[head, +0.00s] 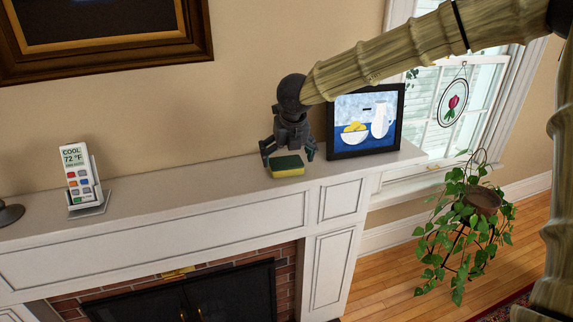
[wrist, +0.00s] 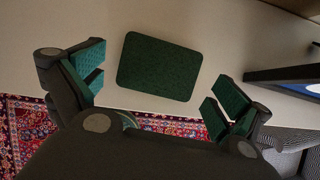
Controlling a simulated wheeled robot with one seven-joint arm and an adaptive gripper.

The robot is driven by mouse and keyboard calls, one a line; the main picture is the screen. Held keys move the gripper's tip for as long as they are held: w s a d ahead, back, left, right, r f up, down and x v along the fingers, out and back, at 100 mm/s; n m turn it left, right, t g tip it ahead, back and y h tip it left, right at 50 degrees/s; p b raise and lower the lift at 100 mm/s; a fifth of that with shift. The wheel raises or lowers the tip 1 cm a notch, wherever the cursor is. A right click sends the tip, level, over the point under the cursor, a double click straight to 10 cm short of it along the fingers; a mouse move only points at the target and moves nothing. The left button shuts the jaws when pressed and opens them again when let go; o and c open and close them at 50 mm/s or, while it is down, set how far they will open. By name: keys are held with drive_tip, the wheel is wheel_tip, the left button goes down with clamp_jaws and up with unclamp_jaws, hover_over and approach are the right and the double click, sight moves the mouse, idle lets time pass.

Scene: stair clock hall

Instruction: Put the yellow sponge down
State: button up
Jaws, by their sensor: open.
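The yellow sponge (head: 287,171) with a dark green top lies flat on the white mantel shelf (head: 225,191), towards its right end. In the wrist view the sponge (wrist: 159,67) shows only its dark green face. My gripper (head: 290,152) is just above the sponge, pointing down, with its fingers spread wide on either side. In the wrist view the open gripper (wrist: 160,92) has clear gaps between each finger pad and the sponge, and nothing is held.
A framed picture of lemons and a jug (head: 365,122) stands on the mantel close right of my gripper. A remote in a stand (head: 81,182) is at the left. The shelf between is clear. A potted plant (head: 468,220) is at the right by the window.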

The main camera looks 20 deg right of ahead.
drive_tip(key=b+v, duration=0.2)
drive_tip(key=v, duration=0.6)
drive_tip(key=shift+d+r, duration=0.25)
drive_tip(key=shift+d, duration=0.1)
drive_tip(key=shift+f, duration=0.1)
